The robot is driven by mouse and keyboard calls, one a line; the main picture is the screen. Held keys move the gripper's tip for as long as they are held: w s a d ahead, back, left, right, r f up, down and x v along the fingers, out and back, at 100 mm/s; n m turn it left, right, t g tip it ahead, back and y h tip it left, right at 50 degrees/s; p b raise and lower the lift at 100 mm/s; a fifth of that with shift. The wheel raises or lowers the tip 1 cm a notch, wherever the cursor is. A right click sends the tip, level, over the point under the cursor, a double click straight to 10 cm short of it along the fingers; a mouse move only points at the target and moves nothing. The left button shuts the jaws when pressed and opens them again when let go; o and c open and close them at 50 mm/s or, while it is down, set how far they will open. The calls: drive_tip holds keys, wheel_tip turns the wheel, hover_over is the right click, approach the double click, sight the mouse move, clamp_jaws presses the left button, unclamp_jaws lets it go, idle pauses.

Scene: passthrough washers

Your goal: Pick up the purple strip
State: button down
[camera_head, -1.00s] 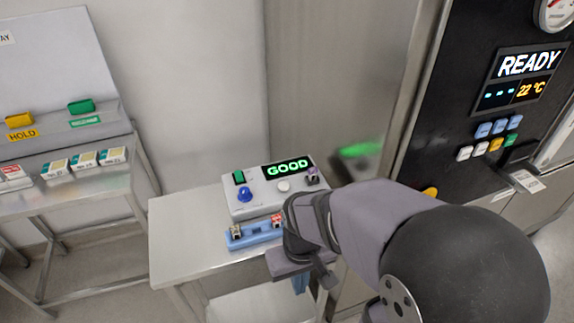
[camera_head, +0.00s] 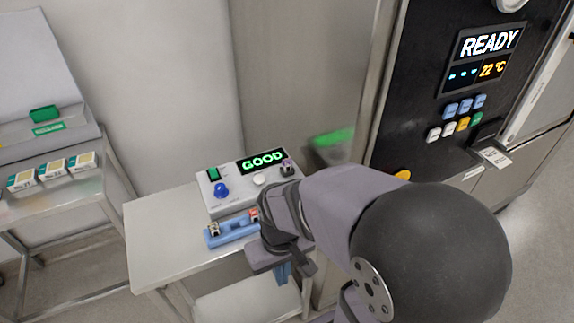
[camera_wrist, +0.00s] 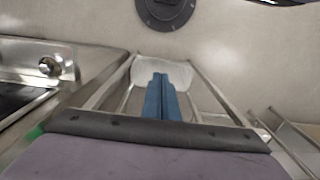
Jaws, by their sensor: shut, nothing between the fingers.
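The purple strip (camera_head: 288,166) appears as a small purple-topped piece in a dark holder at the right end of the grey tester (camera_head: 225,198). It is small, and its lower part is hidden. My gripper (camera_head: 283,273) points down near the right front edge of the steel table, in front of and below the tester, apart from the strip. Its blue fingers are together and empty in the wrist view (camera_wrist: 161,98). I cannot make out the strip in the wrist view.
A blue rack (camera_head: 233,231) with a pale piece and a red piece stands in front of the tester, close to my wrist. The tester display (camera_head: 263,160) reads GOOD. A dark machine panel (camera_head: 420,110) reads READY at right. The left table (camera_head: 50,190) holds several labelled boxes.

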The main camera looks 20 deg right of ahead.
drive_tip(key=c, duration=2.4)
unclamp_jaws()
drive_tip(key=shift+c, duration=0.2)
drive_tip(key=o, duration=0.8)
drive_tip(key=shift+c, duration=0.2)
drive_tip(key=m+h+b, duration=0.1)
drive_tip(key=m+h, duration=0.4)
drive_tip(key=m, duration=1.3)
approach(285, 160)
wheel_tip(285, 160, down, 2)
drive_tip(key=shift+d+f+y+p, duration=0.35)
drive_tip(key=shift+d+f, duration=0.45)
drive_tip(key=shift+f, duration=0.3)
drive_tip(key=p+x, duration=0.1)
drive_tip(key=x, duration=0.1)
drive_tip(key=p+x, duration=0.2)
drive_tip(key=shift+s+d+r, duration=0.1)
drive_tip(key=shift+d, duration=0.35)
drive_tip(key=shift+d+f, duration=0.1)
drive_tip(key=shift+f, duration=0.4)
